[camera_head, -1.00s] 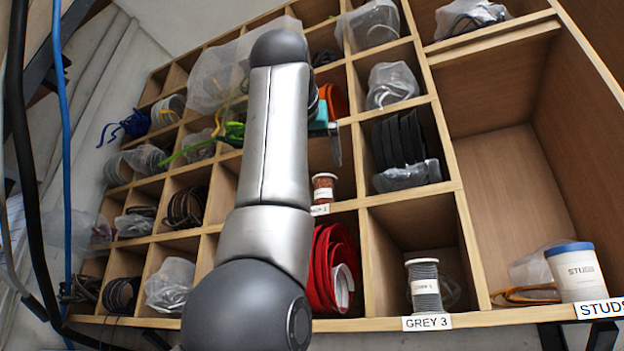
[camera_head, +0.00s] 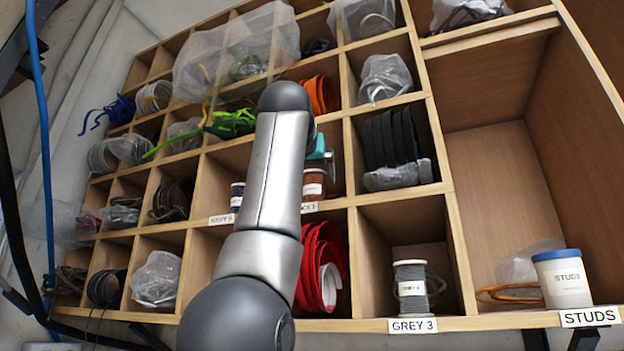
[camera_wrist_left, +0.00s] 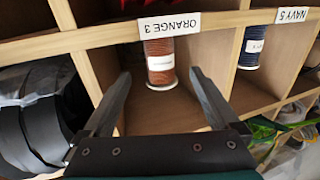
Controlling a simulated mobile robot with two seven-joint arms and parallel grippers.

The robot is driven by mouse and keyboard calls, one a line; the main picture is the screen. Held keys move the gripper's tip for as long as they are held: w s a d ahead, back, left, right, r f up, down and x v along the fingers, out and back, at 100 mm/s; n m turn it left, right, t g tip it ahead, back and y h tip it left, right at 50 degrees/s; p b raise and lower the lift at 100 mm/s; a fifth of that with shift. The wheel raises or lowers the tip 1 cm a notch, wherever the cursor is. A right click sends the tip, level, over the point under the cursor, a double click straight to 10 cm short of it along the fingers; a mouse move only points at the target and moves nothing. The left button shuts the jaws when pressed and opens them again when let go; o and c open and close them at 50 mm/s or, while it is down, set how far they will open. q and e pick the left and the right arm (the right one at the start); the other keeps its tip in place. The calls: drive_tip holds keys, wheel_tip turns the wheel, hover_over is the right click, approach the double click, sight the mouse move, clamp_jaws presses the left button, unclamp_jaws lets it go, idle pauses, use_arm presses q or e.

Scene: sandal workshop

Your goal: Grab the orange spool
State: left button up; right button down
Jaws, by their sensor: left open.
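The orange spool (camera_head: 314,186) stands in a cubby behind the ORANGE 3 label, just right of my left arm in the head view. In the left wrist view, which looks upside down, the orange spool (camera_wrist_left: 160,66) shows between the fingertips' directions, beyond them. My left gripper (camera_wrist_left: 160,75) is open and empty, one finger to each side of the spool in that view; I see no contact. In the head view my left gripper (camera_head: 326,160) is mostly hidden behind my arm, at the same cubby, slightly above the spool. My right gripper is not in view.
A navy spool (camera_wrist_left: 251,48) stands in the adjacent cubby. A red strap roll (camera_head: 318,265) lies below and black straps (camera_head: 392,140) to the right. A grey spool (camera_head: 411,285) and a studs tub (camera_head: 563,280) stand lower right. Wooden dividers bound each cubby.

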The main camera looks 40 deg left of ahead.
sight(313, 189)
use_arm(q)
drive_tip(key=p+x, duration=0.2)
drive_tip(key=x, duration=0.4)
drive_tip(key=shift+w+a+p, duration=0.15)
drive_tip(key=shift+p, duration=0.25)
clamp_jaws()
idle(0.4)
